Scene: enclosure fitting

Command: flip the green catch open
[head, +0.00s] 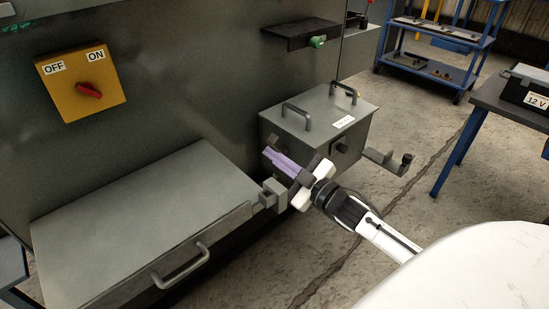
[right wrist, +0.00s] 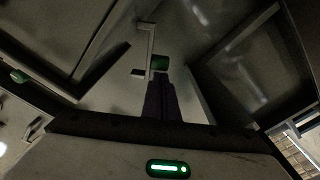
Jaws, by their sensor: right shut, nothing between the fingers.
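My right gripper (head: 268,153) is shut and empty, its purple fingers pointing left and slightly up, between the grey bench lid and the handled box. A separate green knob (head: 317,41) sits on a dark ledge higher on the cabinet. My left gripper is not in view.
The grey lid (head: 140,220) with a front handle (head: 182,268) is at lower left. A grey box (head: 318,115) with two handles stands behind the gripper. A yellow switch plate (head: 80,82) is on the cabinet wall. Open floor (head: 440,190) lies to the right.

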